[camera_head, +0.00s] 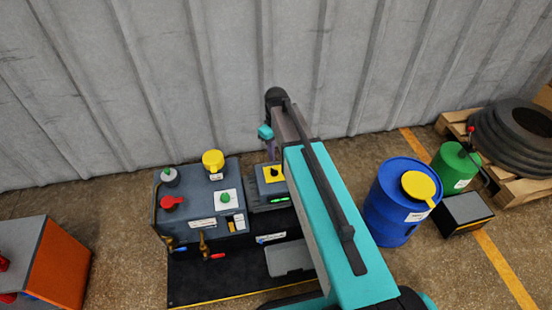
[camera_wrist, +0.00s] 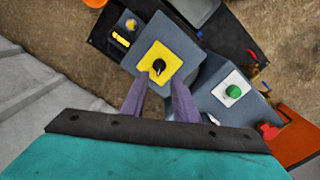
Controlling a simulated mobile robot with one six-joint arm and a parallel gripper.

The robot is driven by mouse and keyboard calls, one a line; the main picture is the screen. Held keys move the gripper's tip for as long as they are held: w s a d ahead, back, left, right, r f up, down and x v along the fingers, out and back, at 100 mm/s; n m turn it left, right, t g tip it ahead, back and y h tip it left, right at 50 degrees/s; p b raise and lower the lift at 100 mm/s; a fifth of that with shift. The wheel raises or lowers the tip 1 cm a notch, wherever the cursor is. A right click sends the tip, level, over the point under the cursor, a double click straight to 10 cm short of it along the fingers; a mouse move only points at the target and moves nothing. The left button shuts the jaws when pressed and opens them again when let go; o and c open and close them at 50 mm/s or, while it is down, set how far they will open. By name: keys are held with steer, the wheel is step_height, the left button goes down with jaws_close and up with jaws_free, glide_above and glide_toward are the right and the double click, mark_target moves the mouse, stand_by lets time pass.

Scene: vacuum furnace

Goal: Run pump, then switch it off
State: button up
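A black rotary knob on a yellow plate (camera_head: 272,173) sits on top of a small grey box (camera_head: 262,185) with green lights on its front. In the wrist view the knob (camera_wrist: 158,65) is centred on its yellow plate. My gripper (camera_wrist: 163,80) is above this box, its two purple fingers apart with nothing between them. The fingers appear short of the knob; the height gap is hard to tell. A larger grey unit stands to the left with a green knob on a white plate (camera_head: 225,198), also in the wrist view (camera_wrist: 232,91).
A blue drum (camera_head: 396,203) and green canister (camera_head: 455,167) stand right. An orange-sided box (camera_head: 55,262) is at left. A corrugated wall is behind.

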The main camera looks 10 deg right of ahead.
steer(key=shift+r, duration=1.9)
steer(key=s+f, duration=0.2)
steer(key=f, duration=0.1)
steer(key=s+f+g+p, duration=0.1)
steer(key=s+f, duration=0.2)
steer(key=s+f+g+p, duration=0.1)
steer(key=s+f, duration=0.1)
steer(key=f, duration=0.1)
steer(key=shift+s+d, duration=0.1)
steer(key=shift+s, duration=0.1)
steer(key=s+f+m+g+p, duration=0.1)
steer(key=s+f, duration=0.4)
steer(key=s, duration=0.6)
steer(key=s+f+m+g+p, duration=0.1)
steer(key=s+f+m+p, duration=0.1)
steer(key=s+f, duration=0.4)
steer(key=s+f+m+g+p, duration=0.1)
steer(key=s+f+m, duration=0.2)
steer(key=s, duration=1.3)
steer(key=shift+w+p+x, duration=0.25)
steer(key=shift+p+x, duration=0.05)
steer(key=shift+x, duration=1.1)
steer(key=shift+d+f, duration=0.1)
